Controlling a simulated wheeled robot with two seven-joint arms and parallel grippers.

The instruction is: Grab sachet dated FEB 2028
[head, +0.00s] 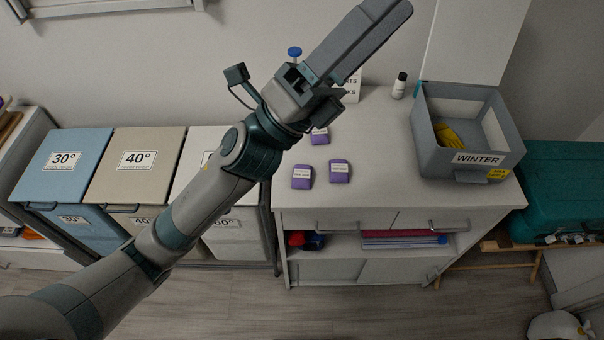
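Three purple sachets with white labels lie on the white cabinet top. One sachet (302,177) is at the front left, a second sachet (340,171) is just right of it, and a third sachet (319,136) is farther back, partly hidden by my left arm. The label print is too small to read, so I cannot tell which one is dated FEB 2028. My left gripper (390,18) is raised above the back of the cabinet, pointing up and right, apart from the sachets. Its long fingers lie together with no visible gap and nothing between them. My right gripper is not in view.
A grey bin (438,162) labelled WINTER, with a yellow item inside, stands on the cabinet's right. A small white bottle (399,86) and a partly hidden sign (353,86) stand behind. Laundry bins (62,160) are left. The cabinet top's middle is clear.

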